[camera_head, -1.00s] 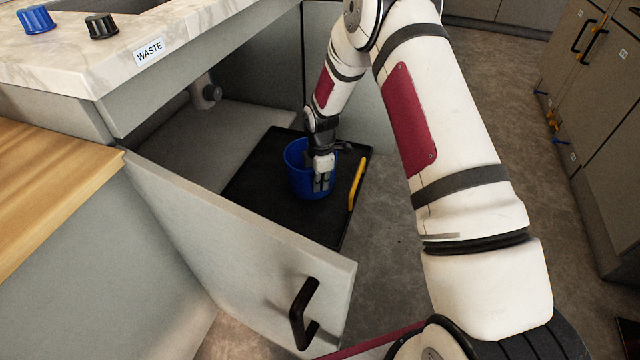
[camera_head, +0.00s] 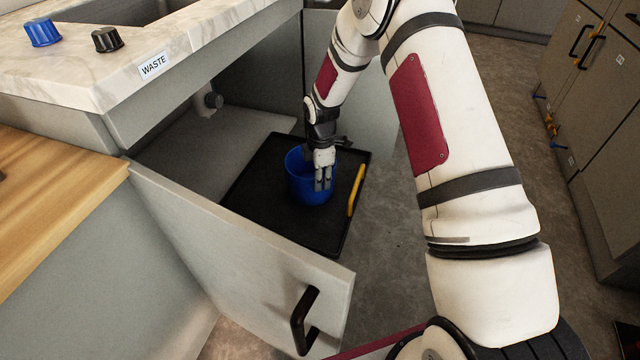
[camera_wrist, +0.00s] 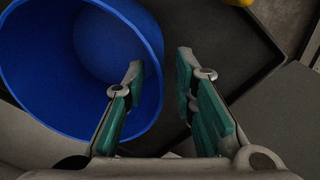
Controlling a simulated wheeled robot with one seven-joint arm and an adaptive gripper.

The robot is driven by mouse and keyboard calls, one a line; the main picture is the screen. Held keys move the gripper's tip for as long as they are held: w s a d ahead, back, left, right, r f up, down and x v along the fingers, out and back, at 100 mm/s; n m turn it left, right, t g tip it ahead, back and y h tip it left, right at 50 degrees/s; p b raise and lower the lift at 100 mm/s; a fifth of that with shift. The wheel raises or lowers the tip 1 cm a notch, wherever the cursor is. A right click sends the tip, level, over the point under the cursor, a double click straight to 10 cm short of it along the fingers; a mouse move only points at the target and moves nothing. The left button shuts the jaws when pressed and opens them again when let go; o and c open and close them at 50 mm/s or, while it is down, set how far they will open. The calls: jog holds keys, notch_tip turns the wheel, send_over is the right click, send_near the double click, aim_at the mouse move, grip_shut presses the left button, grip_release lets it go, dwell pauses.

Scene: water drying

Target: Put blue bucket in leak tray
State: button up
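The blue bucket (camera_head: 298,187) stands upright on the black leak tray (camera_head: 262,208), which lies half inside the open cabinet. In the wrist view, the bucket (camera_wrist: 110,30) fills the upper left, with its open top facing me. My gripper (camera_head: 323,188) points down at the bucket's right side in the head view. In the wrist view, my gripper (camera_wrist: 160,70) has its two green-padded fingers apart, one on each side of the bucket's near rim in the picture. I cannot tell whether either finger touches the wall. The black tray (camera_wrist: 225,45) shows beyond the right finger.
A yellow handle (camera_head: 356,190) lies along the tray's right edge. The open cabinet door (camera_head: 235,255) with its black handle stands in front. A counter (camera_head: 110,55) marked WASTE overhangs at the upper left. Bare floor (camera_head: 385,230) lies to the right.

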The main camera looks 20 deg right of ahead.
notch_tip(320, 180, up, 7)
jog(key=p, duration=0.2)
jog(key=shift+s, duration=0.2)
jog(key=s+r+m+h, duration=0.1)
jog(key=s+r+m, duration=0.3)
jog(key=s+r, duration=0.65)
jog(key=s+r+m, duration=0.4)
jog(key=s+r, duration=0.3)
jog(key=r, duration=0.7)
jog(key=s+r+m, duration=0.2)
jog(key=s+m, duration=0.3)
jog(key=s, duration=0.9)
jog(key=s+r+m+y, duration=0.1)
jog(key=s+m, duration=0.4)
jog(key=s, duration=0.8)
jog(key=shift+s+a+r, duration=0.4)
jog(key=shift+r, duration=0.3)
jog(key=shift+r, duration=0.1)
